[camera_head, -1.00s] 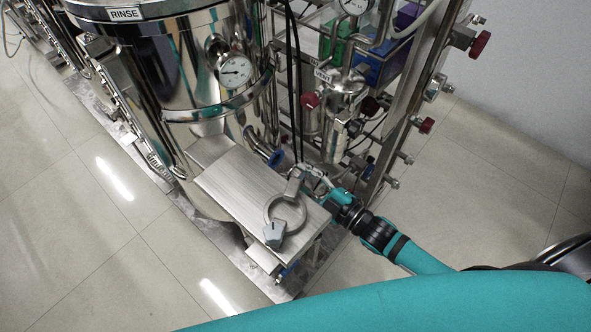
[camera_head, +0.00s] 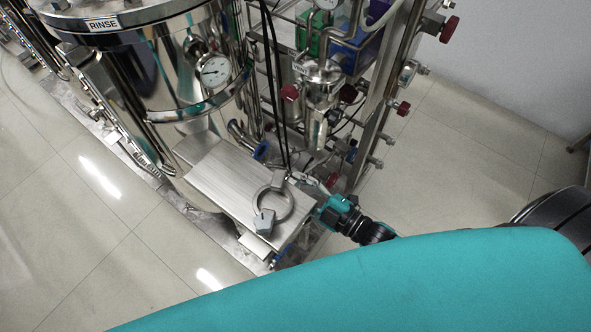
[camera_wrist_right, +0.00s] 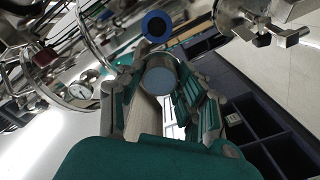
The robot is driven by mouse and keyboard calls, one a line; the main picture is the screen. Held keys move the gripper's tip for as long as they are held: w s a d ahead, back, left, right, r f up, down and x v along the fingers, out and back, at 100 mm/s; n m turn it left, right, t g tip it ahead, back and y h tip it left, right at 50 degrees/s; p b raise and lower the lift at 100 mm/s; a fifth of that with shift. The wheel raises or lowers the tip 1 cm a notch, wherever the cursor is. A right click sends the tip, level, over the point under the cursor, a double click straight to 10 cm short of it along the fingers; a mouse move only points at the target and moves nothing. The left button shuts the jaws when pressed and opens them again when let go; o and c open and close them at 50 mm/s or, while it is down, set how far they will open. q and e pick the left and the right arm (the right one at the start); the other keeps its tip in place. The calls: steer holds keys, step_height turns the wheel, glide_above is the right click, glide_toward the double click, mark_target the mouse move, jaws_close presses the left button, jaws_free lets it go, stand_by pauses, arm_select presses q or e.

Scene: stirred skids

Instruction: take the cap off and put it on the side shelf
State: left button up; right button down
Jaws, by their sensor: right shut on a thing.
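The cap (camera_wrist_right: 160,79) shows in the right wrist view as a short round metal piece with a grey-blue face, between the fingers of my right gripper (camera_wrist_right: 163,95). The gripper is shut on it. In the head view my right gripper (camera_head: 312,188) is at the right end of the side shelf (camera_head: 222,178), a brushed steel plate; I cannot make out the cap there. An open ring clamp (camera_head: 290,206) lies on the shelf. A blue-ringed pipe end (camera_wrist_right: 156,27) is beyond the cap, apart from it. My left gripper is not in view.
A polished tank (camera_head: 165,85) marked RINSE, with a gauge (camera_head: 215,70), stands behind the shelf. Pipes and red-knobbed valves (camera_head: 404,108) crowd the back right, by a steel frame post. The shelf's left part is bare. Open tiled floor lies around the skid.

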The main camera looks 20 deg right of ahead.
steer(key=s+a+r+p, duration=0.2)
steer(key=s+p, duration=0.2)
steer(key=s, duration=0.7)
steer(key=shift+r+p, duration=0.35)
steer(key=shift+r, duration=0.05)
steer(key=shift+d, duration=0.1)
